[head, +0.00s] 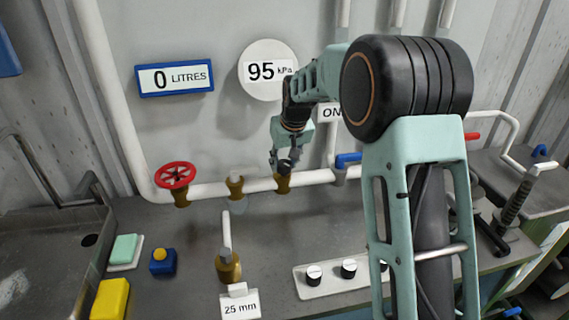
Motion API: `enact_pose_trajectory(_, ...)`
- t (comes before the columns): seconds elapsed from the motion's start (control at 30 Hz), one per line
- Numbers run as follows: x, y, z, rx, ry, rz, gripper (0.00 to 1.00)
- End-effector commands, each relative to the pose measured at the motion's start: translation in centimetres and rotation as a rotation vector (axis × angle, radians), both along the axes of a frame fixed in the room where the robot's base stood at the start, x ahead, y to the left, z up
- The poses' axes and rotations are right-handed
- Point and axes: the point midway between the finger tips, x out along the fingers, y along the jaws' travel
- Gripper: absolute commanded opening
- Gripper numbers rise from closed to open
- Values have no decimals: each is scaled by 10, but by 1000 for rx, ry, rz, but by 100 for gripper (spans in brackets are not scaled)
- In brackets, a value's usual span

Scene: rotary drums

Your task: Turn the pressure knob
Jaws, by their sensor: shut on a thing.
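My gripper (287,166) points down over a brass fitting (283,184) on the white pipe, below the gauge. It is shut on the small grey knob on top of that fitting; the fingers hide most of the knob. A round white gauge (262,87) on the wall reads 95 kPa. No label naming the pressure knob is readable.
A red handwheel (175,176) and a blue lever (348,160) flank the fitting. A blue-framed display (174,78) reads 0 litres. A white panel (330,288) with black knobs lies at the front. My arm hides part of the right side.

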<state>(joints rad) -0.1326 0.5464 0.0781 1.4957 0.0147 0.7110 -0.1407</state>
Motion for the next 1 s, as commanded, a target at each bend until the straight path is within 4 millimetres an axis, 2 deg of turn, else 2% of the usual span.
enact_pose_trajectory(0.17,0,0,0,1,1,0,10)
enact_pose_trajectory(0.2,0,0,0,1,1,0,36)
enact_pose_trajectory(0.33,0,0,0,0,1,1,50)
enact_pose_trajectory(0.6,0,0,0,1,0,1,51)
enact_pose_trajectory(0.73,-2,-1,8,0,-1,1,51)
enact_pose_trajectory(0.87,-10,-4,28,1,-4,1,51)
enact_pose_trajectory(1.0,-21,-7,57,1,-4,1,51)
